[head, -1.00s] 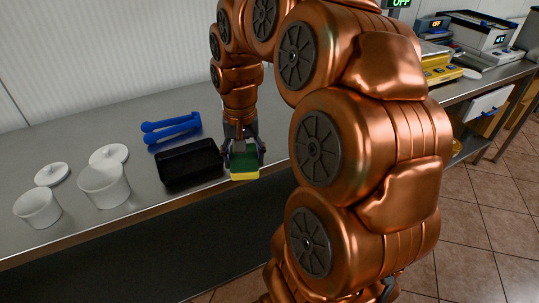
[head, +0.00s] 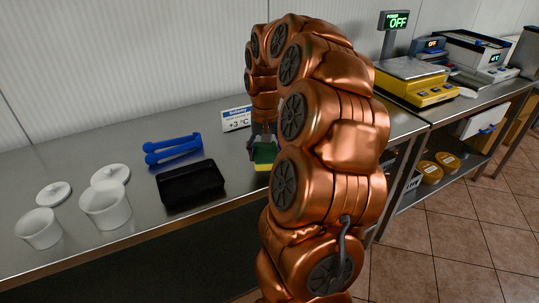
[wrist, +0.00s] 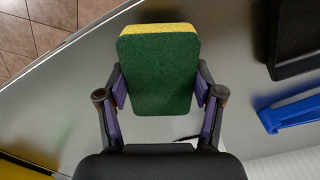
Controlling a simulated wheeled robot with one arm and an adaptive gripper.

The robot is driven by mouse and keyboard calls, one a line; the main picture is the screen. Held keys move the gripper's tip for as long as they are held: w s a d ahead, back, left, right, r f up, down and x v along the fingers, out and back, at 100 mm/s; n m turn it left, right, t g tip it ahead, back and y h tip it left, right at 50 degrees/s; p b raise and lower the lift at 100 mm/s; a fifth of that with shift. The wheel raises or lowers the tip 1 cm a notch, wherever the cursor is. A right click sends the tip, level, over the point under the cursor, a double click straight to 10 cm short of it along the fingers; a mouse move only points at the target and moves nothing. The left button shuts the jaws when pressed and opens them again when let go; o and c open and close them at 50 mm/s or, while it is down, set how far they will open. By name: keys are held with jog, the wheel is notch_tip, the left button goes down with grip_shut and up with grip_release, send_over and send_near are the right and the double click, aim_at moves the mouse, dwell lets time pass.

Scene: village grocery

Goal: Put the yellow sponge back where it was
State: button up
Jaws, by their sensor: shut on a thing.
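The yellow sponge (head: 265,155), with a green scouring side, is held between the fingers of my gripper (head: 263,141) in the head view. It is right of the black tray, over the steel counter (head: 232,196). In the wrist view the sponge (wrist: 159,70) shows its green face and a yellow edge, upright between the two fingers of my gripper (wrist: 160,96), which are shut on its sides. Whether its lower edge touches the counter is hard to tell.
A black tray (head: 190,184) and blue tongs (head: 173,148) lie left of my gripper. Two white tubs (head: 105,206) and two white lids (head: 110,174) stand further left. A small sign (head: 236,118) stands behind. A yellow scale (head: 418,84) is on the right-hand counter.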

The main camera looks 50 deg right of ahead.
aim_at(268, 158)
jog(key=shift+w+d, duration=0.35)
jog(key=shift+d, duration=0.4)
jog(key=shift+w+d+f, duration=0.15)
jog(key=shift+d, duration=0.25)
jog(key=shift+f+p, duration=0.5)
jog(key=shift+f, duration=1.2)
jog(key=shift+f, duration=0.2)
jog(key=o, duration=0.7)
jog(key=shift+r, duration=0.1)
jog(key=shift+o, duration=0.2)
notch_tip(268, 158, up, 12)
jog(key=shift+r+b, duration=0.15)
jog(key=shift+b, duration=0.45)
